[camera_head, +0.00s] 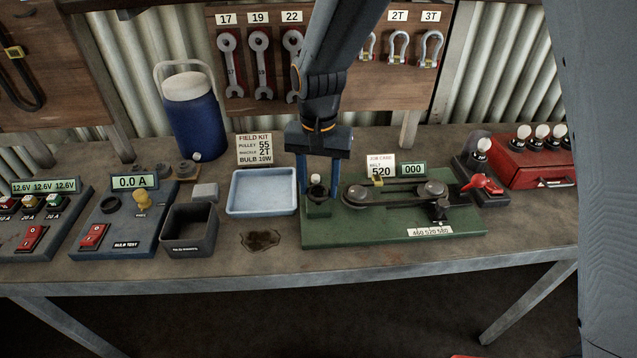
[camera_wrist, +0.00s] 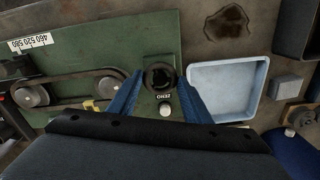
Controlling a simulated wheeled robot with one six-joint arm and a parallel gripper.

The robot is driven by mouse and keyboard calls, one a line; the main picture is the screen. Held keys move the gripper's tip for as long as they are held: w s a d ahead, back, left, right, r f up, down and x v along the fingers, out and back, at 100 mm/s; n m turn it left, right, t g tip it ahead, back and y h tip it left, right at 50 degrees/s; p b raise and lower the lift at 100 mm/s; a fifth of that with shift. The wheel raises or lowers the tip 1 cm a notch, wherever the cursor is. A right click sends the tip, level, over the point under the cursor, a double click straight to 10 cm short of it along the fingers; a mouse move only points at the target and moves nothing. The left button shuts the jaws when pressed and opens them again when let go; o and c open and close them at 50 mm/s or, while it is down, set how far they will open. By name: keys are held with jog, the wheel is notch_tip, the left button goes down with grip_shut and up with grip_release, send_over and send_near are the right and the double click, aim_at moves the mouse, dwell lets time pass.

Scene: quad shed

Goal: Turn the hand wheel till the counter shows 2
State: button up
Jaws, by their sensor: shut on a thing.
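The counter (camera_head: 412,169) at the back of the green belt rig (camera_head: 340,236) reads 000. A black round knob, which looks like the hand wheel (camera_head: 318,208), stands at the rig's left end. It also shows in the wrist view (camera_wrist: 160,76), beside a label that seems to read ZERO and a pale round button (camera_wrist: 165,110). My gripper (camera_head: 319,190) points down over this end of the rig. In the wrist view its blue fingers (camera_wrist: 160,82) stand on both sides of the hand wheel, shut on it. The fingers' contact is partly hidden.
A belt runs over two pulleys (camera_head: 430,189) right of my gripper. A job card (camera_head: 381,165) reads belt 520. A pale blue tray (camera_head: 262,210) and a black bin (camera_head: 188,246) stand to the left. A red-handled device (camera_head: 487,184) and red box (camera_head: 533,168) stand right.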

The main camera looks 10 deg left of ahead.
aim_at(319, 191)
jog(key=shift+n, duration=0.3)
jog(key=n, duration=0.4)
jog(key=shift+n, duration=2.3)
jog(key=o, duration=1.1)
jog(key=shift+c, duration=0.2)
notch_tip(319, 191, up, 8)
jog(key=b, duration=0.2)
